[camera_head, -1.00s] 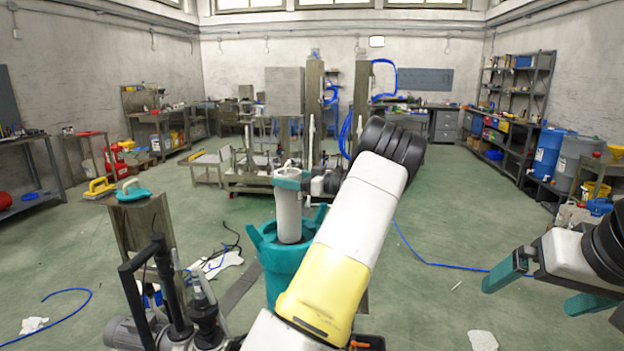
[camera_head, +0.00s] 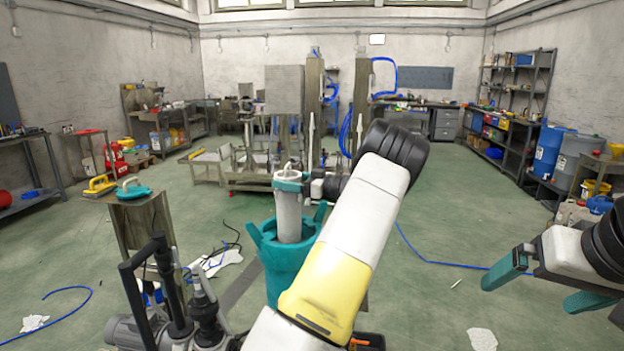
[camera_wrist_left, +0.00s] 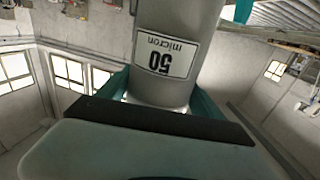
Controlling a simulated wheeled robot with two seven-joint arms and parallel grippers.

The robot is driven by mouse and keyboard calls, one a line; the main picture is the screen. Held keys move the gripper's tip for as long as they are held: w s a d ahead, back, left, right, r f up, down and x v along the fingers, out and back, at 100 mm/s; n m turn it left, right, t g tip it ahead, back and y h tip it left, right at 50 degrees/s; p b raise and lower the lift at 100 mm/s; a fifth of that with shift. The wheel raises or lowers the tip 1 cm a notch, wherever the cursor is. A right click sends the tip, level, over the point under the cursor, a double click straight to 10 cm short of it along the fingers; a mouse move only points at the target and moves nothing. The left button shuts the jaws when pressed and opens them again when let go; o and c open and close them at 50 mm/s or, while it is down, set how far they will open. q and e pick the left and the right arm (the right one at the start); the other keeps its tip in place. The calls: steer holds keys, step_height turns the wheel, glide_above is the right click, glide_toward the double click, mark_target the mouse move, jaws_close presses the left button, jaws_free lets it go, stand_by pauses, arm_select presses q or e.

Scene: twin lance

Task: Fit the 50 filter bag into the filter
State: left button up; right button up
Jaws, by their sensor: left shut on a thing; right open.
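The 50 filter bag (camera_head: 289,216) is a pale grey upright cylinder. Its lower end is at the mouth of the teal filter housing (camera_head: 285,265); whether it touches the inside is hidden. My left gripper (camera_head: 289,181) is shut around the bag near its top. In the left wrist view the bag (camera_wrist_left: 175,90) carries a white label reading "50 micron", upside down, between the jaws. My right gripper (camera_head: 540,285) is open and empty at the right edge, well away from the filter.
A teal lid (camera_head: 134,190) with a handle rests on a metal stand left of the filter. A pump with black pipes (camera_head: 170,295) stands at the front left. A blue hose (camera_head: 440,262) lies on the floor to the right. My left forearm covers part of the filter's right side.

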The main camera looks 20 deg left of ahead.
mark_target(289, 212)
arm_select(q)
steer(key=shift+f, duration=7.4)
steer(key=o, duration=2.1)
steer(key=shift+f, duration=0.1)
steer(key=shift+c, duration=0.2)
step_height(289, 212, up, 4)
steer(key=shift+r, duration=0.1)
steer(key=s+d+r, duration=0.1)
steer(key=s+d, duration=0.7)
steer(key=s, duration=0.5)
steer(key=shift+s+d, duration=0.15)
steer(key=shift+s, duration=0.15)
